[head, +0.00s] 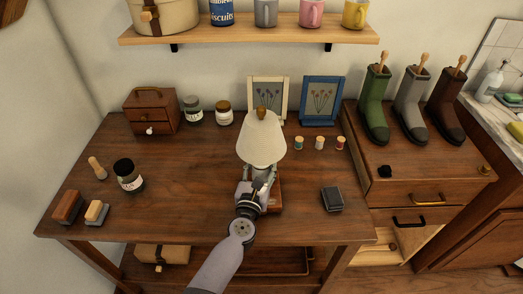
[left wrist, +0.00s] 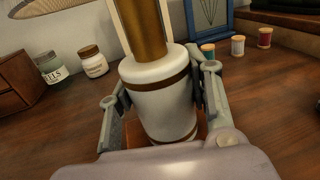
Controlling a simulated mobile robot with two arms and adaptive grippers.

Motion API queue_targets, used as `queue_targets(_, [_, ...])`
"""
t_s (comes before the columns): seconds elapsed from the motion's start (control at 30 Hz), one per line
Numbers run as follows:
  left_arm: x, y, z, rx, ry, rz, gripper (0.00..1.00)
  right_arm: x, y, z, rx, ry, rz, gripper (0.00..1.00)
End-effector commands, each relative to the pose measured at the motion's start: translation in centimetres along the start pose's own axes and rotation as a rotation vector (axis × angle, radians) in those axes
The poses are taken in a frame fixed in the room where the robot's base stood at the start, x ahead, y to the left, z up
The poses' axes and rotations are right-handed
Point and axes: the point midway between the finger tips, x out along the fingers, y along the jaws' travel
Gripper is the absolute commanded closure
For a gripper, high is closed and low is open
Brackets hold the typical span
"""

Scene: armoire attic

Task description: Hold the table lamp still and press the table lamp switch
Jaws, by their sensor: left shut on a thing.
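The table lamp stands upright on the wooden table, its cream shade (head: 262,140) near the middle of the head view. Its white body with brown bands (left wrist: 160,102) and brass neck (left wrist: 140,30) fill the middle of the left wrist view. A bit of its reddish-brown base (head: 274,198) shows beside my wrist. My left gripper (head: 257,180) is shut on the lamp body, one finger on each side. I cannot make out the lamp switch in either view. My right gripper is in neither view.
The table (head: 190,205) is clear around the lamp. A dark box (head: 332,198) lies to the right; thread spools (head: 319,143) and two picture frames (head: 321,100) stand behind. Jars (head: 224,113), a small chest (head: 150,110) and brushes (head: 96,212) are at left.

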Motion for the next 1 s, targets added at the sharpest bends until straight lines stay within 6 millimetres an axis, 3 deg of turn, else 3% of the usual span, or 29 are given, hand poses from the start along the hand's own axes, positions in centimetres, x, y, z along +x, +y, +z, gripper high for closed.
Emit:
queue_targets(0.23, [-0.01,0.02,-0.04,0.001,0.001,0.0,0.79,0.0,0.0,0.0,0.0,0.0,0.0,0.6])
queue_targets(0.83, [-0.01,0.02,-0.05,0.001,0.001,0.0,0.79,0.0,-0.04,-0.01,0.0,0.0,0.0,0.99])
queue_targets(1.0, [-0.02,0.02,-0.06,0.001,0.001,0.0,0.79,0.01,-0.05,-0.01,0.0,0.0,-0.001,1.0])
